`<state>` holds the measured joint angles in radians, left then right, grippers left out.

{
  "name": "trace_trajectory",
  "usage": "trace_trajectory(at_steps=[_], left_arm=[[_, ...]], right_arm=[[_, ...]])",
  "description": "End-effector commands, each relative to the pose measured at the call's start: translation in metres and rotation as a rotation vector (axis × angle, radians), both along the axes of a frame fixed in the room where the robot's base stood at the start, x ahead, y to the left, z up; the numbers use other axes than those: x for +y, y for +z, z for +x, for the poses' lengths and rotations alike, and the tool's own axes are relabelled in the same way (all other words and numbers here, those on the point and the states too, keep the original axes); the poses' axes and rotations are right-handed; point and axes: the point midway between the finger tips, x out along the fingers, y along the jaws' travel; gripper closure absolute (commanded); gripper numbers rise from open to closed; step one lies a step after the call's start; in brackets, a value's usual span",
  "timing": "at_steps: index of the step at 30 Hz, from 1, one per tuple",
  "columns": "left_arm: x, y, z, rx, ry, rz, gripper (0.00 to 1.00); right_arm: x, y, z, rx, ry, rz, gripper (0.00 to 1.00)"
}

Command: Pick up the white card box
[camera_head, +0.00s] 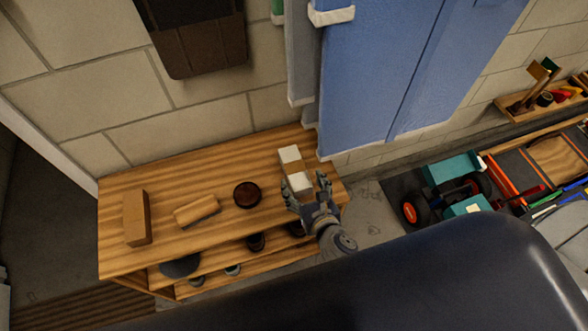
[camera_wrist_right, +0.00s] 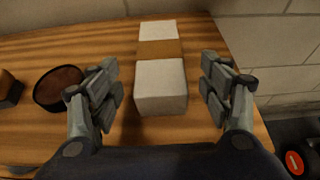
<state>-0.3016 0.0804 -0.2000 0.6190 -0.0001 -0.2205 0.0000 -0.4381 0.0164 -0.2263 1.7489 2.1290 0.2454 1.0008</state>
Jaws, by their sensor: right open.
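The white card box (camera_head: 289,154) with a brown band stands on the wooden shelf unit's top near its right end. It also shows in the right wrist view (camera_wrist_right: 161,84), lengthwise ahead of the gripper. My right gripper (camera_head: 308,189) is open at the near end of the box. In the right wrist view its two fingers (camera_wrist_right: 160,88) are on either side of the box's near part, with a gap on each side. My left gripper is not in view.
A round dark brown bowl or tin (camera_head: 247,194), a brush-like wooden block (camera_head: 197,210) and an upright wooden block (camera_head: 137,217) stand left of the box on the shelf top (camera_head: 170,183).

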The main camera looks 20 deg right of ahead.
Motion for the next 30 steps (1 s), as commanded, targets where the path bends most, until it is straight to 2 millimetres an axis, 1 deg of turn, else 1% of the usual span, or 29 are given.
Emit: trace_trajectory(at_steps=[1,3,10,16,19,23,29,30], left_arm=[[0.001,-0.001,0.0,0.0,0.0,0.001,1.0],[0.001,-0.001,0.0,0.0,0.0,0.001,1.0],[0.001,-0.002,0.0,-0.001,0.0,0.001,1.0],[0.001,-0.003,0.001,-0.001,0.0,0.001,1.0],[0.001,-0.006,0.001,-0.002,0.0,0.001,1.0],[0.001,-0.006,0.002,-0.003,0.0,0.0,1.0],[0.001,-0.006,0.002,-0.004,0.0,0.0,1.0],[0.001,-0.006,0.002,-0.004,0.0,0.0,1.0]], right_arm=[[0.0,-0.003,0.008,-0.001,0.001,-0.002,0.28],[0.0,-0.006,0.015,-0.002,0.001,-0.002,0.28],[0.001,-0.011,0.029,-0.001,0.001,-0.002,0.28],[0.002,-0.019,0.056,-0.002,0.001,-0.003,0.28],[0.002,-0.024,0.066,-0.001,0.001,-0.003,0.28],[0.003,-0.026,0.072,-0.001,0.001,-0.003,0.28],[0.002,-0.026,0.072,0.0,0.002,-0.004,0.28],[0.002,-0.026,0.072,-0.001,0.002,-0.004,0.37]])
